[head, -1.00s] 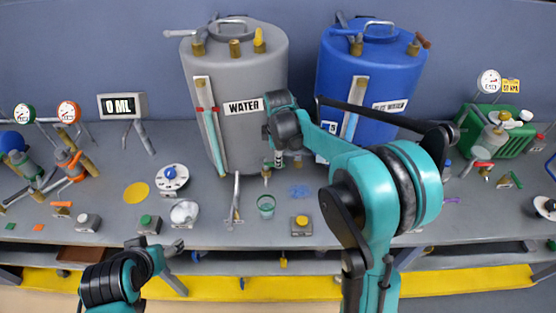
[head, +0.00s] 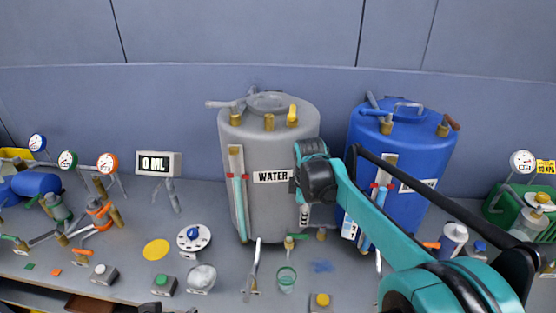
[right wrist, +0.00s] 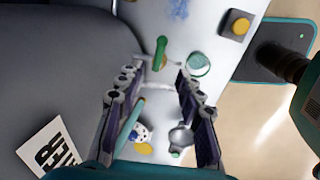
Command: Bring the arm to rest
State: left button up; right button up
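My right arm comes in from the lower right of the head view and reaches to the front of the grey water tank (head: 272,135). My right gripper (right wrist: 158,75) shows in the right wrist view with its two fingers spread apart and nothing between them. It hangs close beside the tank, above the bench. Beyond the fingertips are a green-handled tap (right wrist: 161,48) and a small green cup (right wrist: 198,65), apart from the fingers.
A blue tank (head: 395,150) stands right of the grey one, behind my right forearm. A display (head: 157,164) reads 0 ML. The bench holds a dial (head: 193,237), a yellow disc (head: 156,250), a yellow button (head: 320,300), and gauges at the left. A green canister (head: 530,222) is at right.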

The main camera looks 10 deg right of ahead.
aim_at(300, 235)
pick_arm(q)
notch_tip(300, 235, down, 4)
jog(key=b, duration=0.4)
jog(key=shift+f+b, duration=0.25)
jog(key=shift+b, duration=0.05)
pick_arm(e)
jog(key=s+f+m+t, duration=0.2)
jog(key=s+f+m, duration=0.2)
jog(key=s+m, duration=0.3)
jog(key=s+f+m+t, duration=0.3)
jog(key=s+m, duration=0.5)
jog(key=s, duration=0.8)
jog(key=shift+s+a+f+y, duration=0.2)
jog(key=shift+s+f+y, duration=0.1)
jog(key=shift+f, duration=0.2)
